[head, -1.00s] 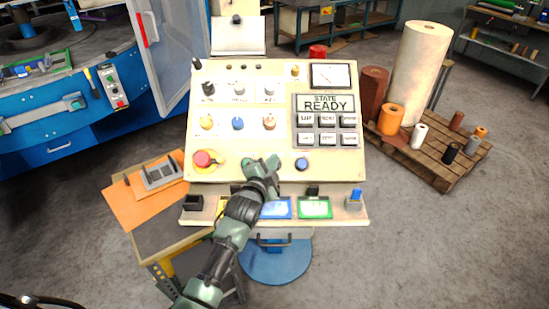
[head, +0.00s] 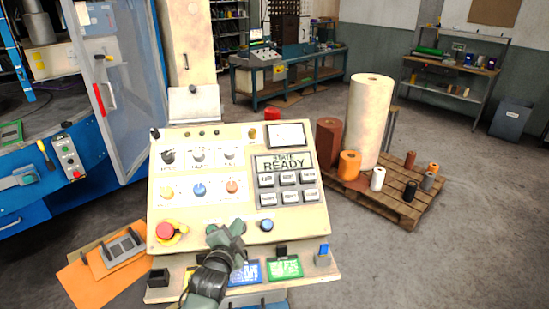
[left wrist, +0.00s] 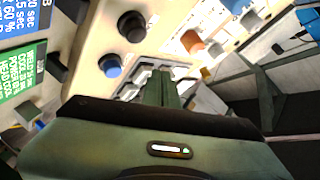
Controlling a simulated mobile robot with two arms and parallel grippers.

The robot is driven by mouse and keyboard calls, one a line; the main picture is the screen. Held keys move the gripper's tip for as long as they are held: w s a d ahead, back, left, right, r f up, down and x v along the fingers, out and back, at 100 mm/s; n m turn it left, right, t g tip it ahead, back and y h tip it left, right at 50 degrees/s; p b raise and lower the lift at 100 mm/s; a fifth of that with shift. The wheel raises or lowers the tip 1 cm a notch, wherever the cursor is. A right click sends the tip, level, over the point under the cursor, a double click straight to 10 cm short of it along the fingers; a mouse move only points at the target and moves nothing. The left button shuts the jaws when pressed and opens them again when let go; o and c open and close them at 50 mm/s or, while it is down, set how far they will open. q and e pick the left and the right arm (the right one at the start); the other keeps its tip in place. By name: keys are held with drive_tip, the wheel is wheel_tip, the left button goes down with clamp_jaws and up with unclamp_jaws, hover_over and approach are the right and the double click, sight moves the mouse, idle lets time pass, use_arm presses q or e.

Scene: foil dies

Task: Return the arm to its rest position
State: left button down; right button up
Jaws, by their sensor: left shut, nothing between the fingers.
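My left arm comes up from the bottom of the head view. Its left gripper (head: 226,232) is in front of the lower part of a cream control panel (head: 235,215), between the red emergency stop button (head: 165,230) and a dark blue button (head: 267,225). In the left wrist view its fingers (left wrist: 168,88) are together with nothing between them, and the panel's knobs and keys lie beyond. I cannot tell from these views whether the fingers touch the panel. My right gripper does not show.
A ledge (head: 160,294) with blue and green cards runs below the panel. An orange-topped side table (head: 85,285) stands at left, near a blue machine with an open door (head: 120,100). A pallet of rolls (head: 400,208) stands at right. The grey floor at lower right is clear.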

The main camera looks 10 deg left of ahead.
use_arm(q)
drive_tip(key=s+a+f+n+g, duration=0.1)
drive_tip(key=s+f+n+g, duration=0.2)
drive_tip(key=s, duration=0.5)
drive_tip(key=s+f+n+g, duration=0.2)
drive_tip(key=s+f, duration=0.3)
drive_tip(key=s, duration=0.3)
drive_tip(key=s+n+g, duration=0.5)
drive_tip(key=s+g, duration=0.2)
drive_tip(key=s, duration=1.7)
wheel_tip(320, 180, down, 33)
drive_tip(key=s+g+b, duration=0.1)
drive_tip(key=s+b, duration=0.1)
drive_tip(key=b, duration=0.5)
drive_tip(key=s+a+f+b, duration=0.1)
drive_tip(key=s+f+b, duration=0.1)
drive_tip(key=s+f, duration=0.6)
drive_tip(key=s+a+f+g+b, duration=0.1)
drive_tip(key=s+f+b, duration=0.2)
drive_tip(key=s+f, duration=0.5)
wheel_tip(320, 180, down, 5)
drive_tip(key=shift+s+a+f+m+g, duration=0.15)
drive_tip(key=shift+s+a+m+g, duration=0.05)
drive_tip(key=shift+a+m+g, duration=0.15)
